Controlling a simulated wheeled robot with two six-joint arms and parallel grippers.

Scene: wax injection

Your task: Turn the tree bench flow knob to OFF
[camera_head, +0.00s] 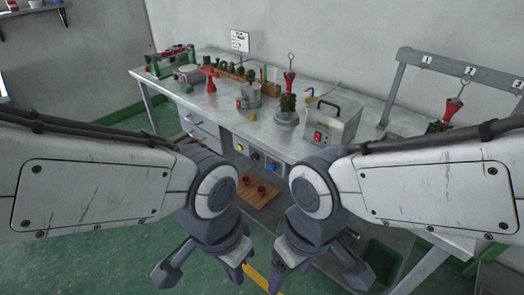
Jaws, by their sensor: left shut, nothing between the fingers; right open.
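The bench's front panel (248,162) carries a row of small round controls. One knob looks yellowish (239,147), one dark with a pale surround (256,156) and one blue (272,167). Their labels and pointer positions are too small to read, so I cannot tell which is the flow knob or how it is set. My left gripper (205,272) is low in the picture, in front of the bench, shut and empty. My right gripper (318,276) is low beside it, open and empty. Both are well apart from the panel.
The metal bench (215,120) holds a green-framed device (170,61), several green wax trees, a round pot (249,96) and a metal box with a handle (330,122). A wooden slatted board (258,200) lies below the panel. A rack (445,66) stands at right.

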